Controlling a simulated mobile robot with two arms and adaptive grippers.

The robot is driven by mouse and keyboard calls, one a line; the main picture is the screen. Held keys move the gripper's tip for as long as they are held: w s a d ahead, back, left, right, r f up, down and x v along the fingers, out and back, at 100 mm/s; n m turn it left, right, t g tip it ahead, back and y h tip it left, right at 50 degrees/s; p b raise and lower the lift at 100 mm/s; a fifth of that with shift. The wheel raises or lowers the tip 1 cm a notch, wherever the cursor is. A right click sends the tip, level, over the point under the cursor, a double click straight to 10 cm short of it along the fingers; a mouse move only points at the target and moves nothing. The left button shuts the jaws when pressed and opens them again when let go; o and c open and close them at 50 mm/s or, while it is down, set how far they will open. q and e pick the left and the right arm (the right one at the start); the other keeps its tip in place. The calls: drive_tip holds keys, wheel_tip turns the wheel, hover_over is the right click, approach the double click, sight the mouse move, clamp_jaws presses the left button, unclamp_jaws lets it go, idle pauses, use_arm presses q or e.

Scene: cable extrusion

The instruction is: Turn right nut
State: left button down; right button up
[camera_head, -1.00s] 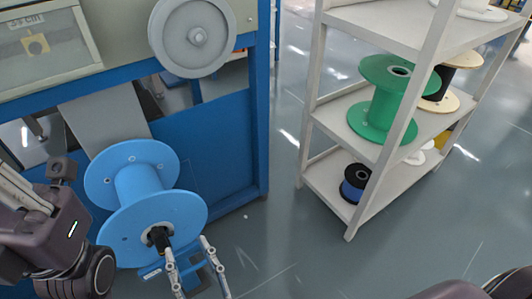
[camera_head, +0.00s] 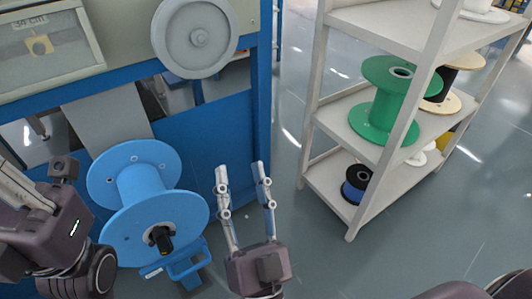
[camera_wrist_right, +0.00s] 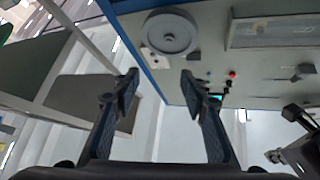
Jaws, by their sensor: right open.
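The right nut (camera_head: 160,239) is a black knob on the shaft end at the centre of the blue spool's near flange. The blue spool (camera_head: 140,187) sits at the lower left of the head view, in front of the blue machine. My right gripper (camera_head: 240,170) is open and empty, to the right of the spool and apart from the nut. Its two open fingers also show in the right wrist view (camera_wrist_right: 160,80). The spool is not clear in the wrist view. My left arm is at the left edge; its gripper fingers are not visible.
The blue-framed machine (camera_head: 205,130) with a grey wheel (camera_head: 194,38) stands behind the spool. A blue handled bracket (camera_head: 180,268) is below the nut. A grey shelf (camera_head: 340,195) with a green spool (camera_head: 388,100) stands at right. Floor between machine and shelf is clear.

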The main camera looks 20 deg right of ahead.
drive_tip(key=s+d+r+m+t+h, duration=0.1)
drive_tip(key=d+r+t+h, duration=0.1)
drive_tip(key=r, duration=0.4)
drive_tip(key=shift+s+d+m, duration=0.2)
drive_tip(key=shift+d+m, duration=0.1)
drive_tip(key=shift+d, duration=0.6)
